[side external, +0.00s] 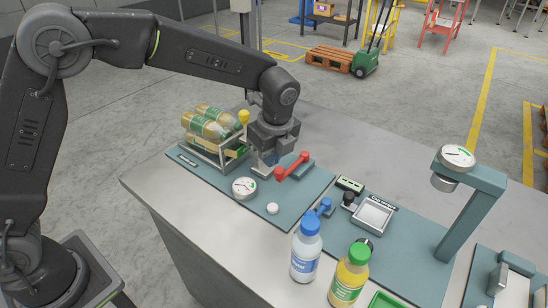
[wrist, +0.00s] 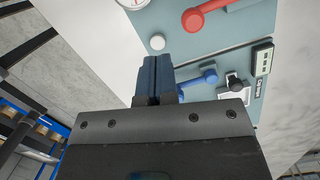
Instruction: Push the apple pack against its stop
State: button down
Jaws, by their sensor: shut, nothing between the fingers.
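The apple pack (side external: 205,125) looks to be the group of pale yellow bottles with green labels, lying stacked in a metal frame (side external: 222,154) at the left of the blue-grey plate in the side view. My gripper (side external: 268,160) is just right of the frame, pointing down and low over the plate, beside a red handle (side external: 292,167). Its fingers are shut and empty in the wrist view (wrist: 158,75). The pack is outside the wrist view. I cannot tell which part is the stop or whether the bottles touch it.
A dial (side external: 244,188) and white button (side external: 272,208) are in front. A blue handle (side external: 317,208), blue-capped bottle (side external: 306,250) and green-capped bottle (side external: 349,275) stand nearer the camera. The table's left end (side external: 150,185) is bare.

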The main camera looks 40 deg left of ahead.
notch_tip(320, 180, up, 12)
jog(key=d, duration=0.1)
jog(key=w+a+f+n+g+h, duration=0.1)
jog(key=a+f+n+h, duration=0.1)
jog(key=a+n+h, duration=0.8)
jog(key=w+a+f+n+g+h, duration=0.15)
jog(key=a+n, duration=0.45)
jog(key=a, duration=0.9)
jog(key=s+a+r+n+t+h, duration=0.15)
jog(key=s+a+n+t, duration=0.4)
jog(key=a, duration=0.75)
jog(key=s+a+n+t+h, duration=0.3)
jog(key=a+n+t, duration=0.45)
jog(key=a, duration=0.55)
notch_tip(320, 180, down, 19)
jog(key=shift+m, duration=0.3)
jog(key=x, duration=0.4)
jog(key=s+x, duration=0.1)
jog(key=x, duration=0.3)
jog(key=d+x, duration=0.1)
jog(key=x, duration=0.3)
jog(key=shift+w+d+f, duration=0.1)
jog(key=shift+d, duration=0.8)
